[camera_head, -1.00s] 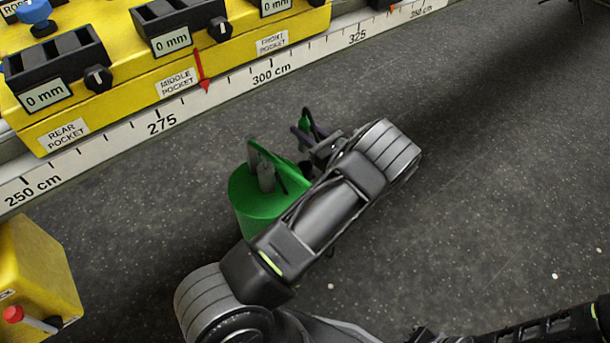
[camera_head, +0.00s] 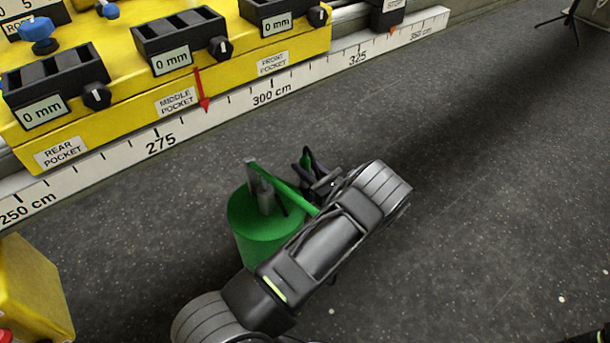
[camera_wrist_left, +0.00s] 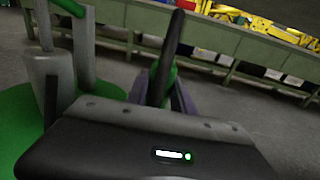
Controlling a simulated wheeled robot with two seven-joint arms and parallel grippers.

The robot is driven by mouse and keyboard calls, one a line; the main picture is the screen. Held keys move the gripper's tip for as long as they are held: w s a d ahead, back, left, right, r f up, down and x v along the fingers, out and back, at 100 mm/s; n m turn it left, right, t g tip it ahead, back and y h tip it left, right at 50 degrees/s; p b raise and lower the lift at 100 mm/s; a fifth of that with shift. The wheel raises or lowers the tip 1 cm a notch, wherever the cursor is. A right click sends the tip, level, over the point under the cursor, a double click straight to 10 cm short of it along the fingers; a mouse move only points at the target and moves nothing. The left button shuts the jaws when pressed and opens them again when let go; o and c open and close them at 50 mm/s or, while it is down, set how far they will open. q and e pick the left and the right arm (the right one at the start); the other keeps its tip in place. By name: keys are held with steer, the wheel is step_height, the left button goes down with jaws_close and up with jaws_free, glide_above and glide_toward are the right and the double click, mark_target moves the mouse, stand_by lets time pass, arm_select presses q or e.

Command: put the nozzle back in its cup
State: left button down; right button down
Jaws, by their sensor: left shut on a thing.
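My left gripper (camera_head: 312,176) reaches in over the floor just right of a green drum-shaped stand (camera_head: 262,232). Its purple-grey fingers, also in the left wrist view (camera_wrist_left: 168,92), are shut on the nozzle (camera_head: 306,157), a dark, slim piece with a green part. The nozzle stands roughly upright in the fingers, and its lower end is hidden. A grey tube that looks like the cup (camera_head: 266,197) stands on the drum's top; in the left wrist view the cup (camera_wrist_left: 50,88) is left of the fingers, apart from the nozzle.
A green bar (camera_head: 283,187) slants from a grey post over the drum towards my wrist. The yellow pocket unit (camera_head: 120,115) and white ruler (camera_head: 230,107) lie behind. A yellow box (camera_head: 30,295) stands at lower left.

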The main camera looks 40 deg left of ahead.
arm_select(q)
step_height(320, 180, down, 4)
steer(key=shift+r+b, duration=0.2)
steer(key=shift+b, duration=0.25)
steer(key=c, duration=1.1)
jaws_free()
steer(key=shift+d, duration=0.15)
steer(key=v, duration=1.1)
steer(key=shift+d+p, duration=0.35)
steer(key=shift+p, duration=0.1)
steer(key=shift+s+r, duration=0.1)
steer(key=shift+s, duration=0.05)
